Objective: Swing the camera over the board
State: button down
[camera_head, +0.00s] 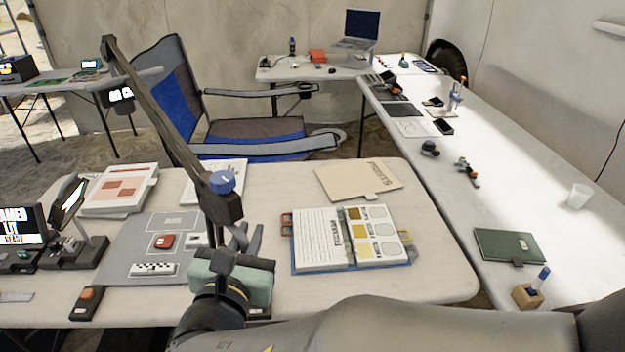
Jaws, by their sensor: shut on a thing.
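A long dark camera arm (165,125) slants from the upper left down to its near end, beside a blue knob (222,182). A small black device with a bright display (120,95) shows close to the upper part of the arm; I cannot tell whether it is the camera or how it is attached. The grey board (125,238) lies flat on the near table, with a red item and a checkered scale strip on it. My gripper (240,238) is at the right edge of the board, shut at the near end of the camera arm. Its wrist hides the exact contact.
An open binder (345,238) and a folder (362,180) lie to the right on the near table (445,260). Small devices (75,250) and a red-button box (88,300) crowd the left. A blue chair (170,90) stands behind the table.

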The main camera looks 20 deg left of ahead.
jog(key=shift+a+r, duration=0.25)
jog(key=shift+r, duration=0.05)
jog(key=c, duration=1.6)
grip_release()
jog(key=shift+a, duration=0.1)
jog(key=shift+o, duration=0.7)
jog(key=shift+w+a+f, duration=0.1)
jog(key=shift+a+f, duration=0.05)
jog(key=shift+s+d+f, duration=0.1)
jog(key=shift+s+d, duration=0.15)
jog(key=shift+s, duration=0.2)
jog(key=b+v, duration=0.1)
jog(key=v, duration=1)
jog(key=shift+b, duration=0.4)
